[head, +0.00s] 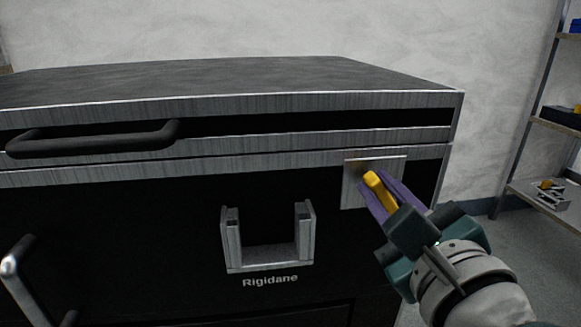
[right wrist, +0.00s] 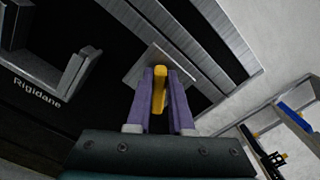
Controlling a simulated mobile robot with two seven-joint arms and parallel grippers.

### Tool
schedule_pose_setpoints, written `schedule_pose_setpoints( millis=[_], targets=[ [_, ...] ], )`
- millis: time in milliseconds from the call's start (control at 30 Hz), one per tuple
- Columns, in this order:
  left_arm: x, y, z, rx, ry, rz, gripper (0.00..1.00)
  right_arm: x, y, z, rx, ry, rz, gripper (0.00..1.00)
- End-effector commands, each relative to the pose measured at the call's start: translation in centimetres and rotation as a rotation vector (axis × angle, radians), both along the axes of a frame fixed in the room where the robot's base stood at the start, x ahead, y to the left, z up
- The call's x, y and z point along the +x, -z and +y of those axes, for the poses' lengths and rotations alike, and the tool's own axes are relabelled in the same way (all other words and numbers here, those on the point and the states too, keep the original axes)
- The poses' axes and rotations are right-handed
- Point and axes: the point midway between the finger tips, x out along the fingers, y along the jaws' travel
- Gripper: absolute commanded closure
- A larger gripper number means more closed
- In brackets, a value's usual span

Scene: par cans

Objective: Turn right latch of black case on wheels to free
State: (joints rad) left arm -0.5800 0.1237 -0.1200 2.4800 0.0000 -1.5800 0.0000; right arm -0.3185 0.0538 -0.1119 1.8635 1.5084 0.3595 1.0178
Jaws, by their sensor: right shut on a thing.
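The black case (head: 120,240) with metal edges fills most of the head view. Its right latch has a square metal plate (head: 353,187) near the upper right of the front, with a yellow handle (head: 380,190) on it. My right gripper (head: 374,188) is shut on the yellow handle, with its purple fingers on either side. In the right wrist view the yellow handle (right wrist: 159,88) stands between the two fingers, in front of the plate (right wrist: 136,73). The fingers hide part of the plate. My left gripper is in neither view.
A dark bar handle (head: 95,138) runs along the upper left of the front. A metal bracket (head: 268,262) sticks out above the "Rigidane" lettering. A shelf rack (head: 535,125) with items stands at the right. Bare floor (head: 480,240) lies between case and rack.

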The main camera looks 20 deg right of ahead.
Motion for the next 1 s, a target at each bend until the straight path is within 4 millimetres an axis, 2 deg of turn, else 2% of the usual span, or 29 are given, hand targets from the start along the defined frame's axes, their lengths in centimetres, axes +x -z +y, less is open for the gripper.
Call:
schedule_pose_setpoints(
  millis=[600, 1000],
  targets=[
    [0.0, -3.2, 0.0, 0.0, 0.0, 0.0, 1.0, 0.2, 0.7, 0.7, -0.564, -0.002, 0.135, 1.0],
    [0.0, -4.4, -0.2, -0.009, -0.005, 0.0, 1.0, 0.2, 1.3, 0.8, -0.831, -0.002, 0.199, 1.0]
  ],
)
